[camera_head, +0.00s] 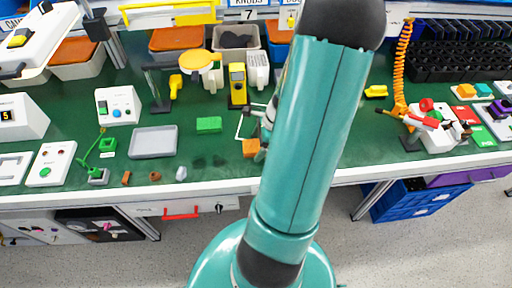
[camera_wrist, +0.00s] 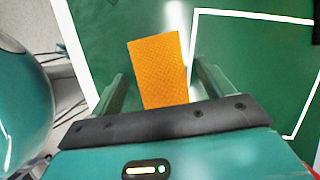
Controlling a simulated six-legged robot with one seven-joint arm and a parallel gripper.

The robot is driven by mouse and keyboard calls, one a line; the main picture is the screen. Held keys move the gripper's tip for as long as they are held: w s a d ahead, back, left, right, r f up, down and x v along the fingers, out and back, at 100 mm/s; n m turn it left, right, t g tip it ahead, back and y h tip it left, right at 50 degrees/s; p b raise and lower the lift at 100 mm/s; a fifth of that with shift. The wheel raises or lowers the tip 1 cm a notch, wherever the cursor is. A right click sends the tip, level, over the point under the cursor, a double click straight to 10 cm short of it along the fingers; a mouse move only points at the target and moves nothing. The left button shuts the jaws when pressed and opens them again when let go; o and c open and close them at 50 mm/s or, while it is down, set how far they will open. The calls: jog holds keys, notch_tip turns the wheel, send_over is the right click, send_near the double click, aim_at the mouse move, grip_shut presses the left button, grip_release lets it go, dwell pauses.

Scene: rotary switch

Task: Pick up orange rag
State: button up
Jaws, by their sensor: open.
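The orange rag (camera_wrist: 157,72) lies flat on the green bench top in the wrist view, near the bench's white edge. In the head view the orange rag (camera_head: 250,148) shows just left of my arm, close to the front edge of the bench. My gripper (camera_wrist: 160,88) is open above the rag, with one finger on each side of it. The rag's near end is hidden behind the dark gripper body. In the head view my arm hides most of the gripper, and only part of it shows beside the rag.
A green block (camera_head: 209,124) lies left of the rag. A grey tray (camera_head: 154,142) is farther left. A yellow device (camera_head: 238,85) stands behind. A white outline (camera_wrist: 192,45) is marked on the bench right of the rag. An orange coiled hose (camera_head: 403,60) hangs at right.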

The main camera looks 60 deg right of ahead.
aim_at(252, 146)
jog(key=shift+f, duration=0.15)
jog(key=c, duration=1.1)
jog(key=shift+c, duration=0.2)
notch_tip(252, 146, up, 4)
jog(key=shift+r, duration=0.1)
jog(key=s+a+r, duration=0.1)
jog(key=a+r, duration=0.8)
jog(key=a, duration=0.5)
jog(key=shift+r, duration=0.15)
jog(key=shift+s, duration=0.1)
